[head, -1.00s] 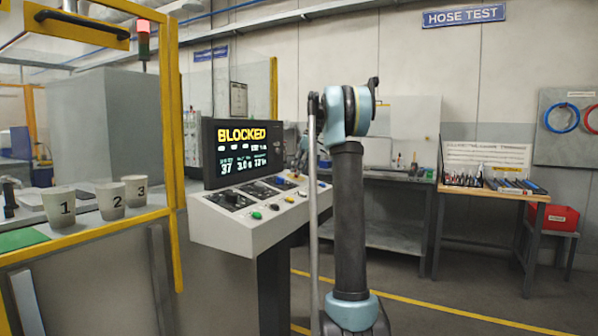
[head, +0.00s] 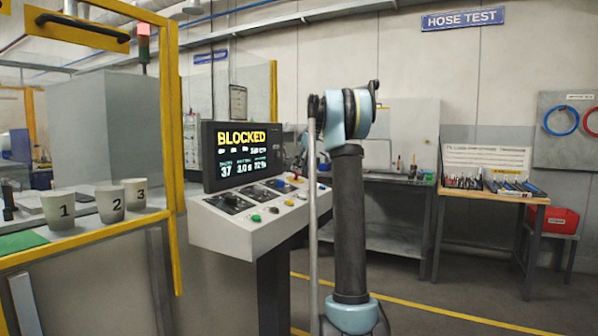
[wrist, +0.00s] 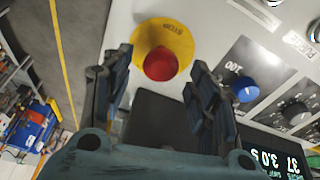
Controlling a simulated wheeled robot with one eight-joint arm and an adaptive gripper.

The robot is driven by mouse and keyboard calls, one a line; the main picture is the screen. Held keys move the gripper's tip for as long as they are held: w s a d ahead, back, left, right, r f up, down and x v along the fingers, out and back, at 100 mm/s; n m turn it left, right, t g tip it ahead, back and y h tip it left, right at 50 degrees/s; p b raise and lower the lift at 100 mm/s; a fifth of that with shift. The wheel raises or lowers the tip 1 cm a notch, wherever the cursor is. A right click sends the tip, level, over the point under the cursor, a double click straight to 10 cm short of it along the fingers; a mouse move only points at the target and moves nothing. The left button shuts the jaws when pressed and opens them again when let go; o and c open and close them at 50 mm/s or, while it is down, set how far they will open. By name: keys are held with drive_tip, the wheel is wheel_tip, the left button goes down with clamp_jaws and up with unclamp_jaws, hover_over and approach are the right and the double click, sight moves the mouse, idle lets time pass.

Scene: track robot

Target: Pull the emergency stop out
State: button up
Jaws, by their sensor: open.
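The red emergency stop button (wrist: 161,64) sits on a round yellow plate (wrist: 178,33) on the light-coloured console in the wrist view. My gripper (wrist: 160,60) is open, with one finger to the left of the red button and one to the right. Gaps show between the button and both fingers, so neither appears to touch it. In the head view the console (head: 222,232) stands at the centre left with a screen (head: 242,155) reading BLOCKED.
A blue knob (wrist: 244,89) and a black knob (wrist: 295,112) are right of my gripper in the wrist view. Numbered cups (head: 110,205) stand on a ledge behind the yellow frame at left. A workbench (head: 492,197) is at right, with open floor before it.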

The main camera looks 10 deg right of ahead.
drive_tip(key=v, duration=1.1)
drive_tip(key=shift+s+a, duration=0.1)
